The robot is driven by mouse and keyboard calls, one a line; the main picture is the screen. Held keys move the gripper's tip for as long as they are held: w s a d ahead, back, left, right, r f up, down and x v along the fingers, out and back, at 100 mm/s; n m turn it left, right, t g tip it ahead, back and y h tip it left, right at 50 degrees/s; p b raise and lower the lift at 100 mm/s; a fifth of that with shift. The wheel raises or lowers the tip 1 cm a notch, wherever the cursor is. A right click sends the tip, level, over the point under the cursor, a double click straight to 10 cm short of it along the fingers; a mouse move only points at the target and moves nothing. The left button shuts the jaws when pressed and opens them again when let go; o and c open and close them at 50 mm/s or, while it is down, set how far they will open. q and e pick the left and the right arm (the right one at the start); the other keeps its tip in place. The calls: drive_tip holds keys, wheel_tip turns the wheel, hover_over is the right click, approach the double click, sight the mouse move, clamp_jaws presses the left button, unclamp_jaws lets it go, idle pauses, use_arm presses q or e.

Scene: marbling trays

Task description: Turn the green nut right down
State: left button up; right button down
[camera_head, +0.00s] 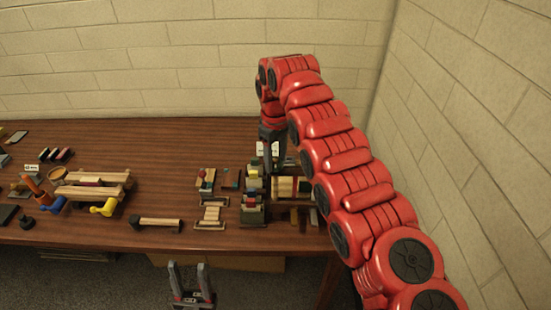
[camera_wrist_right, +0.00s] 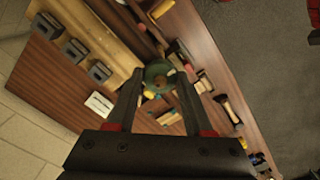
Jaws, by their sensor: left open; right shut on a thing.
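The green nut (camera_wrist_right: 157,68) is a round green ring around a brown centre, in the right wrist view. My right gripper (camera_wrist_right: 160,84) has its fingers on either side of the nut and is shut on it. In the head view my right gripper (camera_head: 271,152) points down over the right part of the table, and I cannot make out the nut there. How far down the nut sits is not clear. My left gripper (camera_head: 191,280) is open and empty, in front of the table's front edge.
The brown table (camera_head: 165,150) holds several wooden pieces and blocks around my right gripper. A hammer (camera_head: 155,223) lies near the front edge. Brick walls close the back and right.

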drive_tip(key=shift+w+r, duration=0.1)
drive_tip(key=shift+r, duration=0.05)
drive_tip(key=shift+c, duration=1.5)
unclamp_jaws()
drive_tip(key=shift+r, duration=0.4)
wheel_tip(320, 180, up, 2)
drive_tip(key=shift+a+r+p, duration=0.1)
drive_tip(key=shift+a+p, duration=0.05)
drive_tip(key=shift+p, duration=0.15)
wheel_tip(320, 180, up, 14)
drive_tip(key=p, duration=1.4)
drive_tip(key=shift+d, duration=0.2)
